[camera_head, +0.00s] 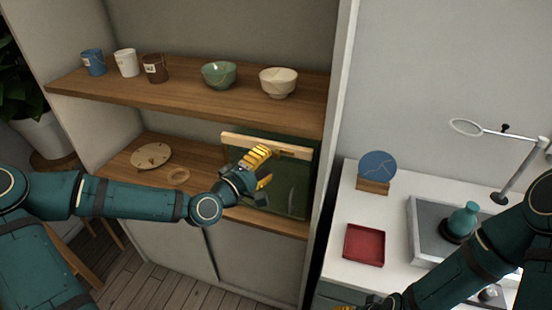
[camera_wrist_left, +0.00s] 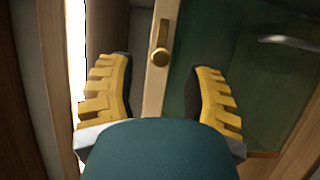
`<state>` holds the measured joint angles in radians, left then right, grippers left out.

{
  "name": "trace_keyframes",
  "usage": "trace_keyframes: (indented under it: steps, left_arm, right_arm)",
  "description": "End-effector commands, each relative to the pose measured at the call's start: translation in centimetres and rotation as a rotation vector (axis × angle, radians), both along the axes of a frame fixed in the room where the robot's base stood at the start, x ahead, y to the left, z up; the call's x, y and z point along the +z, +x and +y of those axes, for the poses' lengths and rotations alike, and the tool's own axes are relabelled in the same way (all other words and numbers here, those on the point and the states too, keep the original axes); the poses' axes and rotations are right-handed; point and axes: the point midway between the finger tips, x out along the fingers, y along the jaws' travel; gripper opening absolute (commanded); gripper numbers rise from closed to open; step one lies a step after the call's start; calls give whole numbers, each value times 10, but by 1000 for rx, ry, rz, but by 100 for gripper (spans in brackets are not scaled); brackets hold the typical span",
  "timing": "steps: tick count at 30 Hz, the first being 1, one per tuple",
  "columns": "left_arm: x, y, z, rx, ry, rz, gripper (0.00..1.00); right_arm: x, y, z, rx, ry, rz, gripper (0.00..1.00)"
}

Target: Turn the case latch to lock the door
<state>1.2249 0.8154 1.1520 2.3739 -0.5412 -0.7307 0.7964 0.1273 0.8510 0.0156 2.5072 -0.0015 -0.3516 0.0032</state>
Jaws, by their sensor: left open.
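The case on the lower shelf has a dark green door panel (camera_head: 291,190) and a pale wooden strip (camera_head: 290,149). In the left wrist view, the brass latch (camera_wrist_left: 160,56) sits on the pale strip (camera_wrist_left: 154,95), its arm lying along the strip. My left gripper (camera_head: 264,168) is at the front of the case. Its yellow fingers (camera_wrist_left: 160,95) are open, one on each side of the strip, with the latch between and beyond them. I cannot tell whether they touch anything. The latch is hidden in the head view. My right gripper (camera_head: 372,304) barely shows at the bottom edge.

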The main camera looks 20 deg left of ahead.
Motion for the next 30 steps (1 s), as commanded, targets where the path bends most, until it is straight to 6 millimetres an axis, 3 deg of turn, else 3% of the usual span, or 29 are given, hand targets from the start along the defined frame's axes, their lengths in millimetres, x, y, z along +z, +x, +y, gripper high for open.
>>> trace_keyframes:
  steps: [9,21,22,26,30]
  left_arm:
    - [-1,35,-16,-1,1,0,51]
    - [0,40,-18,0,1,0,51]
    - [0,40,-18,0,1,0,47]
    - [0,40,-18,0,1,0,1]
    - [0,40,-18,0,1,0,0]
  right_arm:
    - [-7,1,0,-1,0,-3,63]
    - [-7,2,0,-1,0,-4,63]
    - [-7,2,0,-1,0,-4,63]
    - [-7,2,0,-1,0,-4,63]
    - [-7,2,0,-1,0,-4,63]
